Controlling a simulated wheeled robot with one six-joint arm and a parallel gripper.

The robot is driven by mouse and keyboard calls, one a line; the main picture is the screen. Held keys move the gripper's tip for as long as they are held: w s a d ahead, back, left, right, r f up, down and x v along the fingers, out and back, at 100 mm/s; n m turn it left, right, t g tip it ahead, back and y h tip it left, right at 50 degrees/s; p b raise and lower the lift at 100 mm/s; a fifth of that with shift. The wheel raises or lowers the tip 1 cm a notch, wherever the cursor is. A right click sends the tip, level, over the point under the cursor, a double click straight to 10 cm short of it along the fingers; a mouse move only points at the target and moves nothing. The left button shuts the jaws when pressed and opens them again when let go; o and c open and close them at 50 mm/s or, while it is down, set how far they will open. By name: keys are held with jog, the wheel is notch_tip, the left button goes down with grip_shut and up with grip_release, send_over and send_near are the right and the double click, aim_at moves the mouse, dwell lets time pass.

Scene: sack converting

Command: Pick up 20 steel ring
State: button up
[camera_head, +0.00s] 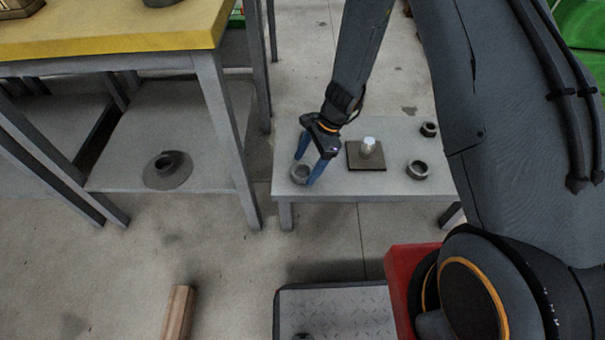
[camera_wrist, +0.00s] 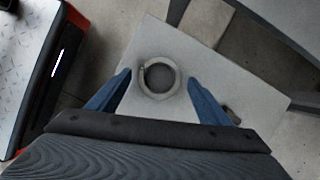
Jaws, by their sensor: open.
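A grey steel ring (camera_head: 300,174) lies near the left end of a low grey table (camera_head: 335,189). In the wrist view the steel ring (camera_wrist: 158,78) lies flat, its hole facing up. My gripper (camera_head: 308,172) has two blue fingers, pointing down, one on each side of the ring. In the wrist view my gripper (camera_wrist: 160,92) is open, with gaps between the fingers and the ring. Two other rings stand at the table's right, one nearer (camera_head: 417,170) and one farther back (camera_head: 429,129). No number is readable on any ring.
A square plate with an upright light peg (camera_head: 368,147) stands mid-table, right of my gripper. A taller yellow-topped bench (camera_head: 120,38) with a lower shelf stands at left. A wooden beam (camera_head: 178,313) lies on the floor. Bare table surrounds the left ring.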

jog(key=shift+s+a+f, duration=0.1)
jog(key=shift+a+f, duration=0.1)
jog(key=shift+f, duration=0.5)
jog(key=shift+r, duration=0.1)
